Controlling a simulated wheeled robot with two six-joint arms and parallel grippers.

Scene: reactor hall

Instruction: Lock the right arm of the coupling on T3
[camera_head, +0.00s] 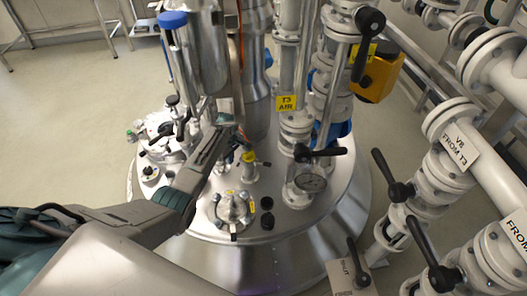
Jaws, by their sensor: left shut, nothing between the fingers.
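The T3 vessel (300,240) is a round polished steel tank with a crowded lid. A small coupling (249,170) with a yellow collar stands upright on the lid, near the middle of the head view. A short dark arm (263,164) sticks out from its right side. Its left side is partly hidden by my left arm. My left gripper (240,133) is shut and empty, just above and left of the coupling. I cannot tell whether it touches the coupling. My right gripper is not in view.
A yellow "T3 AIR" label (286,103) hangs on vertical piping behind. A black-handled valve (320,153) and a gauge (311,182) stand right of the coupling. White pipework (455,140) fills the right side.

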